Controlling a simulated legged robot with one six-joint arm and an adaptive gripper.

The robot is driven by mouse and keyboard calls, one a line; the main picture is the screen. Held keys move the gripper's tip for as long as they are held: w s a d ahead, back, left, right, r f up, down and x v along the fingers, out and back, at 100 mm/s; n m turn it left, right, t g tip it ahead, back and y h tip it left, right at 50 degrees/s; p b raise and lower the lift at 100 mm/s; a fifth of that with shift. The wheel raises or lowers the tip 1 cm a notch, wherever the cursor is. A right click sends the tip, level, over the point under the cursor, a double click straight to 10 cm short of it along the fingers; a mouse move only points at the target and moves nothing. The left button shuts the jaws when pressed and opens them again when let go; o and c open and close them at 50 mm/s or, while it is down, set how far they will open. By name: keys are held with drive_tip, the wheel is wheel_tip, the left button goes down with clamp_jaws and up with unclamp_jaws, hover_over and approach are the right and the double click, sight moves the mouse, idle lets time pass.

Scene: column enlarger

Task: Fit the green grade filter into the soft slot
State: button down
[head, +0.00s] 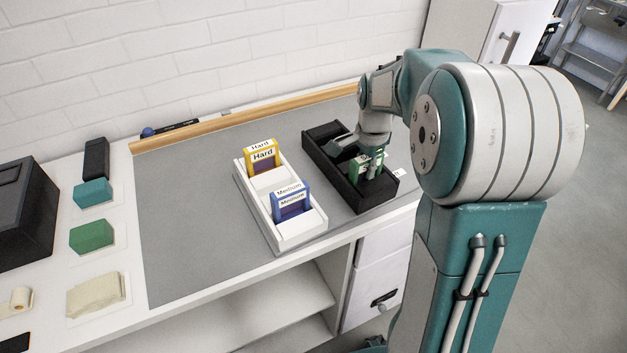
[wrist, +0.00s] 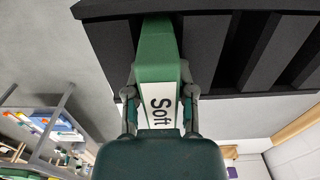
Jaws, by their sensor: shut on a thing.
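The green filter (head: 359,168) is held by my gripper (head: 369,153) at the near right end of the black slotted holder (head: 340,190). In the wrist view, my gripper (wrist: 160,92) is shut on the sides of the green filter (wrist: 158,45), whose white label reads "Soft". The filter's far end meets the black holder (wrist: 225,10) between dark dividers. I cannot tell how deep it sits in a slot. A white tray (head: 274,225) stands left of the holder. It holds a yellow "Hard" filter (head: 262,158) and a blue "Medium" filter (head: 291,203).
The tray and holder stand on a grey mat (head: 185,200). A wooden strip (head: 240,118) runs along the back by the wall. Teal (head: 93,193) and green (head: 91,236) blocks and a beige cloth (head: 95,295) lie at left. The mat's left part is clear.

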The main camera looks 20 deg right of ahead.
drive_tip(key=shift+c, duration=1.9)
unclamp_jaws()
drive_tip(key=shift+r, duration=4)
drive_tip(key=shift+r, duration=0.1)
wheel_tip(320, 180, up, 12)
drive_tip(key=s+a+f+n+t, duration=0.1)
drive_tip(key=s+a+f+n, duration=0.2)
drive_tip(key=s+n, duration=0.2)
drive_tip(key=s+a+f+n+t, duration=0.2)
drive_tip(key=s+a+f+n, duration=0.1)
drive_tip(key=s, duration=0.6)
drive_tip(key=s+a+f+n+t, duration=0.2)
drive_tip(key=s+a+f+n, duration=0.1)
drive_tip(key=s+a+n, duration=0.2)
drive_tip(key=shift+s+n, duration=1.1)
drive_tip(key=shift+s, duration=0.15)
